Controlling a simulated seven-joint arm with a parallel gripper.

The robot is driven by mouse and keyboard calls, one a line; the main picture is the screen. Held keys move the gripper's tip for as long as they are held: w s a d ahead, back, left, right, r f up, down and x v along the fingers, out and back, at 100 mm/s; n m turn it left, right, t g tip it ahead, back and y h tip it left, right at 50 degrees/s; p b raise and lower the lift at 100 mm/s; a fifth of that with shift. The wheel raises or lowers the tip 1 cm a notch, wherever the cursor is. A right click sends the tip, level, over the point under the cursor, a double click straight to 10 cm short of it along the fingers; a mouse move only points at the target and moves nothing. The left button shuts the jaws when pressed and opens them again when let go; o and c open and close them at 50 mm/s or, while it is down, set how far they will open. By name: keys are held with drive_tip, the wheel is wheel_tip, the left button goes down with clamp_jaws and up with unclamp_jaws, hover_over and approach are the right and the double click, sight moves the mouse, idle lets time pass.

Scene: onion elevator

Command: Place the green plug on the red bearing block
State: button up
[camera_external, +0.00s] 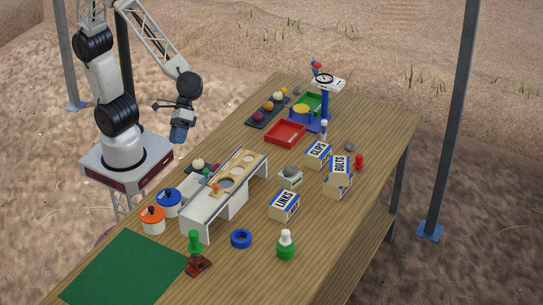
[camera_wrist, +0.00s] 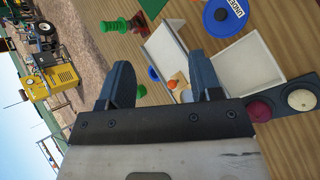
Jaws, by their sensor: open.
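A green plug (camera_external: 194,241) with a wider flange stands upright on a dark red bearing block (camera_external: 199,266) at the near left of the table, beside the green mat. They touch; how deep the plug sits cannot be told. The wrist view also shows the ribbed green plug (camera_wrist: 114,27) against the red block (camera_wrist: 139,22) near the top edge. My gripper (camera_external: 179,134) is raised in the air left of the table, well away from both. Its two fingers (camera_wrist: 163,80) are apart in the wrist view, with nothing held between them.
A green mat (camera_external: 125,268) lies left of the block. A long white stand (camera_external: 200,220), an orange pot (camera_external: 153,221) and a blue pot (camera_external: 169,203) stand behind it. A blue ring (camera_external: 241,239) and a green bottle (camera_external: 285,247) are to the right. Labelled boxes (camera_external: 284,206) stand farther back.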

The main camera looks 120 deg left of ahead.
drive_tip(key=s+a+r+m+t+y, duration=0.1)
drive_tip(key=s+a+r+m+y, duration=0.2)
drive_tip(key=s+a+m+y, duration=0.5)
drive_tip(key=s+a+m, duration=0.2)
drive_tip(key=s+a, duration=0.9)
drive_tip(key=shift+s+a+y, duration=0.3)
drive_tip(key=shift+s+a, duration=0.05)
drive_tip(key=shift+s, duration=0.05)
